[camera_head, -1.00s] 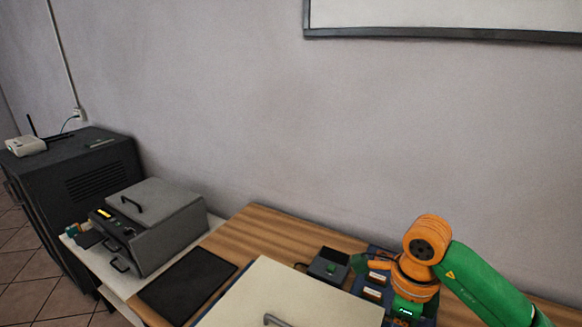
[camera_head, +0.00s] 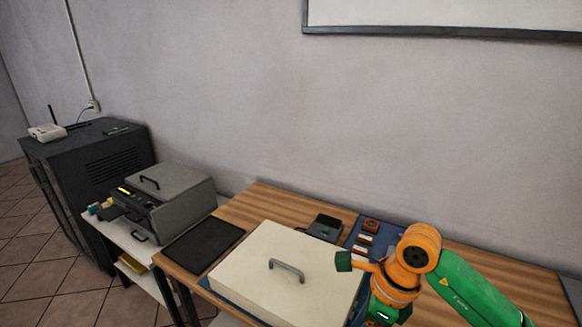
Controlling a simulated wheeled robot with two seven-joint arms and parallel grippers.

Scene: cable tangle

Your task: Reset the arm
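My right arm, green and orange, comes in from the lower right. Its orange wrist (camera_head: 395,283) is bent down in front of the table's right part, and a green block on a short orange link (camera_head: 345,262) sticks out to the left. The arm runs out of the bottom edge below the wrist, so my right gripper's fingers are hidden. My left arm and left gripper do not show. No held object is visible.
A wooden table (camera_head: 266,201) carries a large white box with a handle (camera_head: 250,250), a black mat (camera_head: 205,245), a dark device (camera_head: 325,227) and a blue board (camera_head: 386,232) near my wrist. A grey machine (camera_head: 180,200) and black cabinet (camera_head: 90,160) stand left.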

